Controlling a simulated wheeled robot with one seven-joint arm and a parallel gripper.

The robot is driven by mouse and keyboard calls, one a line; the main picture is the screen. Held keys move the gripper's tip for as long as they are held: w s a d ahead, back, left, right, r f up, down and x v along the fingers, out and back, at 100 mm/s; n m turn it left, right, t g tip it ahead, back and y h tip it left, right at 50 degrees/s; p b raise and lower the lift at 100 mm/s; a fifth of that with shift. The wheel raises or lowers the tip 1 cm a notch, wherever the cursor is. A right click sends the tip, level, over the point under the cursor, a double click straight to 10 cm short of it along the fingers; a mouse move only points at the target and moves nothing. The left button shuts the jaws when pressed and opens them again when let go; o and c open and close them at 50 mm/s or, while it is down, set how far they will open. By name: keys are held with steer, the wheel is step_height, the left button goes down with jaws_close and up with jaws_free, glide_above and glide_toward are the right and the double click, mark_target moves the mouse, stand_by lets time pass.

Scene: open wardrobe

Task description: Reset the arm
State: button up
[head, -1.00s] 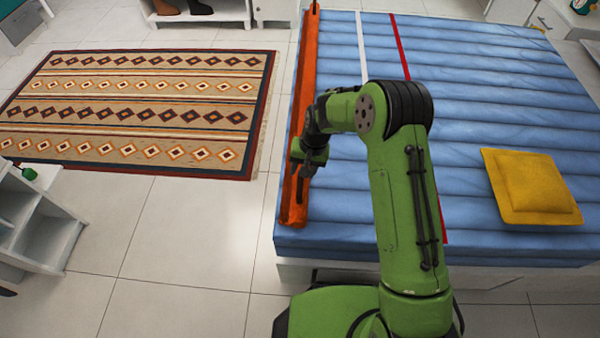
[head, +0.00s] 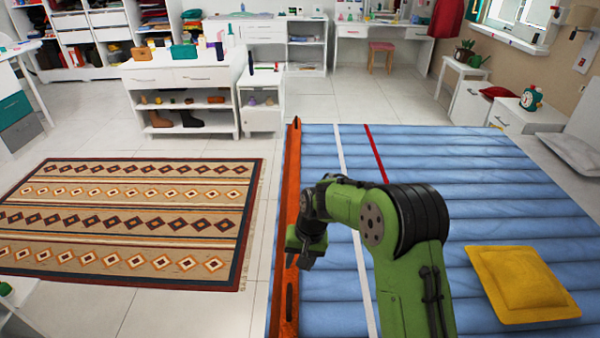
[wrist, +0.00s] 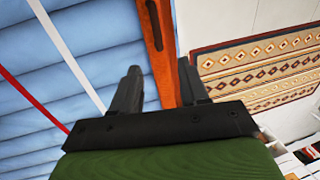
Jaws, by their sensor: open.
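My green and black arm is bent over the left side of the blue bed in the head view. My gripper (wrist: 160,85) is open and empty in the wrist view, its two dark fingers apart. In the head view my gripper (head: 296,262) hangs over the orange bed rail, pointing down. The orange rail (head: 291,170) runs along the bed's left edge and also shows behind the fingers in the wrist view (wrist: 158,50). I cannot tell the exact height of the fingers above the rail.
The blue bed (head: 440,180) carries white and red stripes and a yellow pillow (head: 522,283) at right. A patterned rug (head: 130,220) lies on the floor to the left. A white shoe cabinet (head: 180,95) stands beyond the bed. Open tiled floor lies between.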

steer(key=s+d+r+t+p, duration=0.1)
steer(key=s+d+r, duration=0.2)
steer(key=r, duration=0.4)
steer(key=s+d+r+t+h+p, duration=0.1)
steer(key=s+d+r+p, duration=0.15)
steer(key=r, duration=0.35)
steer(key=s+d+r+t, duration=0.1)
steer(key=s+d+r, duration=0.2)
steer(key=r, duration=0.4)
steer(key=s+d+r+t+p, duration=0.1)
steer(key=s+d+r+p, duration=0.1)
steer(key=s, duration=0.7)
steer(key=s+d+r+t+h+p, duration=0.1)
steer(key=s+d+r, duration=0.4)
steer(key=s, duration=0.5)
steer(key=shift+r+t+p, duration=0.3)
steer(key=shift+r+p, duration=0.45)
steer(key=shift+r, duration=0.1)
